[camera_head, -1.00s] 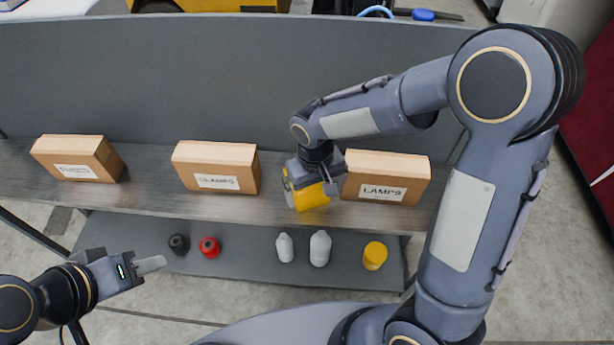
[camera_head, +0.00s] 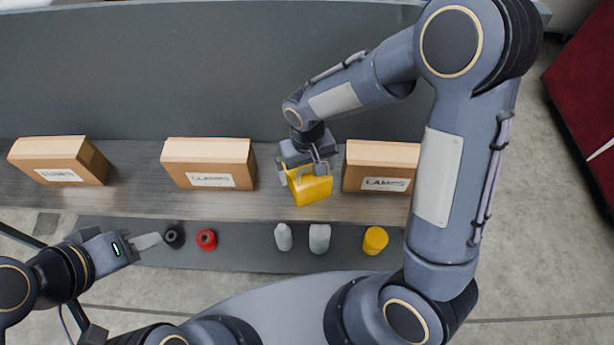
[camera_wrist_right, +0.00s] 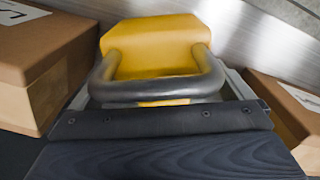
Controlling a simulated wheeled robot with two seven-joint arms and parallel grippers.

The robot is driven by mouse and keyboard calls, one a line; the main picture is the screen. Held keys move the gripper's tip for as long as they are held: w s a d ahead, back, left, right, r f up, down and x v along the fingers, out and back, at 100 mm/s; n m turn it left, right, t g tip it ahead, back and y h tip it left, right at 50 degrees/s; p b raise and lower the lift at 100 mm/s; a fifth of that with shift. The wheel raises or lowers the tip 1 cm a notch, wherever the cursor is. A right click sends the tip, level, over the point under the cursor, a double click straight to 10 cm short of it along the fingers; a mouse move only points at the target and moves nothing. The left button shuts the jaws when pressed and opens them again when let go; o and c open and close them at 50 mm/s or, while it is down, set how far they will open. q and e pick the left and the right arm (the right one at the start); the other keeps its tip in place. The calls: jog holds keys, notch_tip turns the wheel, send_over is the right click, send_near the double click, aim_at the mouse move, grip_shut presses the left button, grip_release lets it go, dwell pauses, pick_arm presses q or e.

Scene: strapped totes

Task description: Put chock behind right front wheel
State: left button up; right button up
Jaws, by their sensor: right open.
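The yellow chock (camera_head: 312,188) with a dark grey handle is on the grey-brown shelf between two cardboard boxes. My right gripper (camera_head: 304,168) is over it, open, with its fingers around the handle area. In the right wrist view the chock (camera_wrist_right: 155,48) and its bent handle (camera_wrist_right: 158,90) fill the middle, between the gripper's fingers. I cannot tell whether the fingers touch it. My left gripper (camera_head: 147,241) is at the lower left, away from the chock, seen edge-on, and its opening cannot be made out. No wheel is in view.
Cardboard boxes stand on the shelf: a left one (camera_head: 60,160), a middle one (camera_head: 209,163) and LAMPS (camera_head: 381,166) close right of the chock. A lower shelf (camera_head: 210,257) holds a black item, a red item (camera_head: 206,240), two grey bottles and a yellow can (camera_head: 375,240).

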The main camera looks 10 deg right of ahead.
jog(key=shift+w+f, duration=0.1)
jog(key=shift+f, duration=1.65)
